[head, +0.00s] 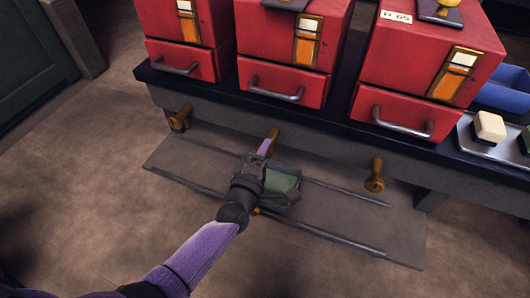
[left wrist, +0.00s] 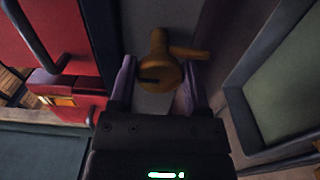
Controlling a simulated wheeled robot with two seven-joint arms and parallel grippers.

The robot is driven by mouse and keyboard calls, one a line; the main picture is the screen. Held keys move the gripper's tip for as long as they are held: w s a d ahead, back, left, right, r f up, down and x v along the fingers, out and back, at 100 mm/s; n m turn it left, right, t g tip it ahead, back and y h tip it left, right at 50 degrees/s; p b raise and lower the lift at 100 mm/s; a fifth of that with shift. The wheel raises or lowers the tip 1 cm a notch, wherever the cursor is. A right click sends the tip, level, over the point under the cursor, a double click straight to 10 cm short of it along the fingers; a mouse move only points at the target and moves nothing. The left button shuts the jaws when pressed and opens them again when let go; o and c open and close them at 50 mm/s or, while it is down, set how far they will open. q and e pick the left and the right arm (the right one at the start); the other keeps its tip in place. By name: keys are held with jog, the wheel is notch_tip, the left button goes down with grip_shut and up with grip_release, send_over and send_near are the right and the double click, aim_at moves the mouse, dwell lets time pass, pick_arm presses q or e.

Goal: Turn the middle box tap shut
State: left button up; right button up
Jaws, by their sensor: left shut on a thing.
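Three brass taps stick out below the front edge of the bench, one under each red box. The middle box tap (head: 273,133) is partly hidden by my gripper in the head view; in the left wrist view, the brass tap (left wrist: 158,62) has a round end with a dark slot and a lever pointing right. My left gripper (head: 266,147) reaches up to it from the front. Its purple fingers (left wrist: 160,88) are shut on the tap, one on each side. My right gripper is not in view.
The left tap (head: 180,118) and right tap (head: 375,176) are well apart from the gripper. The middle red box (head: 279,45) stands above on the dark bench (head: 215,90). A grey low board (head: 330,222) lies beneath. A tray (head: 475,143) holds a pale block at right.

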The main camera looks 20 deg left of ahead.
pick_arm(q)
jog(key=o, duration=1.2)
jog(key=shift+o, duration=0.4)
jog(key=shift+s, duration=0.1)
jog(key=s+p, duration=0.4)
jog(key=s, duration=0.5)
jog(key=shift+s+a, duration=0.15)
jog(key=shift+s, duration=0.2)
